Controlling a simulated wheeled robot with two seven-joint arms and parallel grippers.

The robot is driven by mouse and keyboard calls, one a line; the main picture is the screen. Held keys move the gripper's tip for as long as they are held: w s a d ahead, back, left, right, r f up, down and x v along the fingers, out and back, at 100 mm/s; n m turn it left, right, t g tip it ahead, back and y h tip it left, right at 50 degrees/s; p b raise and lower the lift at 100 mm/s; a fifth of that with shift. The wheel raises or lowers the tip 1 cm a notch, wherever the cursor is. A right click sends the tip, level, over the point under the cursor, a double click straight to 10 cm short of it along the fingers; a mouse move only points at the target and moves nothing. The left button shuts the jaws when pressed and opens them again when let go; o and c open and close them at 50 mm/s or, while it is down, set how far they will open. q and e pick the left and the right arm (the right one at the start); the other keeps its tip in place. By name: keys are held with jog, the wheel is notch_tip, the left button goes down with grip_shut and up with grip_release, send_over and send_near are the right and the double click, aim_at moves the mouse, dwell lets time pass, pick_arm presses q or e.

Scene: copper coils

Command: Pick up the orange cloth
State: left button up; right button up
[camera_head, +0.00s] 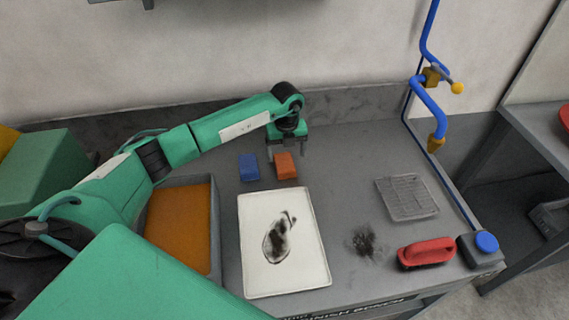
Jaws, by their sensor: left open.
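The only orange item the size of a small cloth is an orange block-like piece (286,166) on the grey bench, behind the white tray. Whether it is cloth or sponge I cannot tell. My left gripper (286,155) points down right over it, with its fingers apart at about its back edge. Whether the fingers touch it is not clear. A blue block-like piece (249,168) lies just to its left. My right gripper is not in view.
A white tray (315,262) with a dark stain lies in front. An orange-filled grey bin (216,235) is at left. A grey rack (407,197), dark debris (364,241), a red-handled brush (426,252) and a blue-capped container (484,245) are at right. A blue pipe (429,101) rises behind.

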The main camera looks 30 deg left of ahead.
aim_at(285, 162)
pick_arm(q)
jog(key=f, duration=0.1)
jog(key=f+p, duration=0.1)
jog(key=f, duration=0.1)
jog(key=shift+s+a+f, duration=0.1)
jog(key=shift+a+f, duration=0.2)
jog(key=shift+f, duration=0.05)
jog(key=shift+f+p, duration=0.3)
jog(key=shift+f, duration=0.2)
jog(key=c, duration=1.1)
jog(key=shift+o, duration=0.2)
jog(key=shift+r, duration=0.15)
jog(key=shift+r, duration=0.6)
notch_tip(285, 162, up, 19)
jog(key=b, duration=0.4)
jog(key=shift+f, duration=0.2)
